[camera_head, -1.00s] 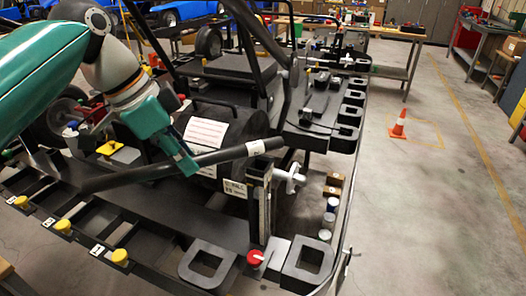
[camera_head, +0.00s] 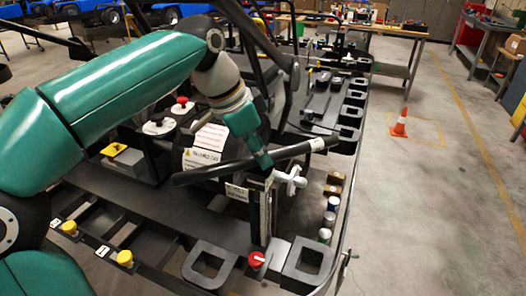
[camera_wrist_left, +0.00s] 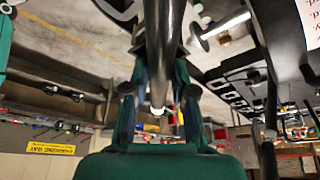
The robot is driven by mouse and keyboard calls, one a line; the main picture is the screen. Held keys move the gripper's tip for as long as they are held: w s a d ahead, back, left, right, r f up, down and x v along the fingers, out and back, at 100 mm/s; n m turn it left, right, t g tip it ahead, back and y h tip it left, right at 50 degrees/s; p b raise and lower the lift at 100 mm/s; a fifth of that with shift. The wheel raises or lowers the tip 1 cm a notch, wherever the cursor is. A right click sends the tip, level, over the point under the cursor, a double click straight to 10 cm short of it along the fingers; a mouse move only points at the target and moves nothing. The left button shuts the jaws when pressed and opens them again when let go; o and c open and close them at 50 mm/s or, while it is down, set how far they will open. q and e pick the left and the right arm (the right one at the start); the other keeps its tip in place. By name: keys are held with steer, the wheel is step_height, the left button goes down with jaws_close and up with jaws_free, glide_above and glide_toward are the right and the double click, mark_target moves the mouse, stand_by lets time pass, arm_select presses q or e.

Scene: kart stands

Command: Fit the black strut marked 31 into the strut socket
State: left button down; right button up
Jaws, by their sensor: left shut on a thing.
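My left gripper (camera_head: 262,160) is shut on the black strut (camera_head: 215,170), a long dark tube with a white label near its right end. The label is too small to read. The strut is held roughly level in the air, slanting up to the right, above the kart stand's black frame. In the left wrist view the strut (camera_wrist_left: 160,45) runs between the fingers of my left gripper (camera_wrist_left: 158,108). A black upright (camera_head: 265,212) stands below the strut near a white knobbed part (camera_head: 291,180). I cannot tell which part is the strut socket. My right gripper is not in view.
A red knob (camera_head: 256,259) and yellow knobs (camera_head: 70,228) sit along the near frame. Black square-holed blocks (camera_head: 210,263) line the stand's edge. Several small cans (camera_head: 329,220) stand at the right edge. An orange cone (camera_head: 399,124) is on the open floor to the right.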

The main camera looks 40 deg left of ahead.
arm_select(q)
steer(key=shift+s, duration=0.1)
steer(key=shift+f, duration=0.25)
steer(key=c, duration=1)
jaws_free()
steer(key=shift+o, duration=0.2)
